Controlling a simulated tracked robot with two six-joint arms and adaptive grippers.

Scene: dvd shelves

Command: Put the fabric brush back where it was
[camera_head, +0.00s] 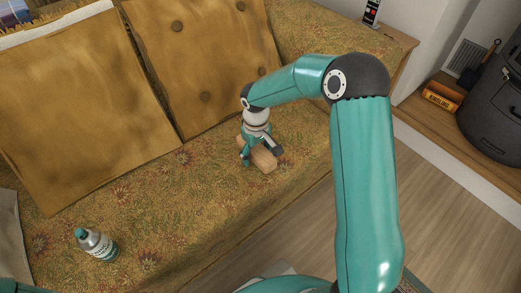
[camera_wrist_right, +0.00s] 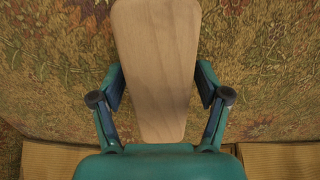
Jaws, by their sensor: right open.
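The fabric brush (camera_head: 262,160), a pale wooden block, lies on the flowered sofa seat in front of the cushions. My right gripper (camera_head: 260,153) is over it, pointing down, with a finger on either side. In the right wrist view, the brush (camera_wrist_right: 157,45) runs between the two fingers of the gripper (camera_wrist_right: 160,86), its narrower end toward the palm. The fingers are open, with a gap visible on both sides of the wood. The underside of the brush is hidden. My left gripper is out of view.
The sofa seat (camera_head: 190,205) is mostly clear around the brush. Large mustard cushions (camera_head: 85,105) lean behind it. A wooden side table, a stove (camera_head: 495,115) and a box are at right.

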